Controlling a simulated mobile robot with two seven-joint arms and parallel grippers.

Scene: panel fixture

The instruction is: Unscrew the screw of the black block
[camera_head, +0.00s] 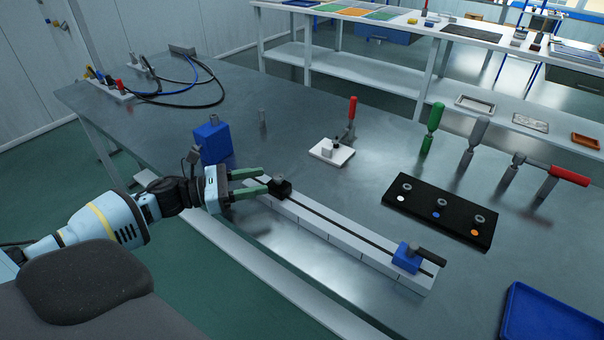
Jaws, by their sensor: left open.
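The black block (284,192) sits at the left end of a white slotted rail (330,232) on the metal table. A grey screw head (280,178) shows on top of it. My left gripper (264,181) comes in from the left with its green fingers apart. Its fingertips are close to the left side of the block and screw; I cannot tell whether they touch. Nothing shows between the fingers. My right gripper is not in view.
A blue block with a black handle (408,257) sits at the rail's right end. A blue box (213,141) stands behind my gripper. Several upright tools, a black panel with knobs (425,222) and a blue tray (548,318) lie to the right.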

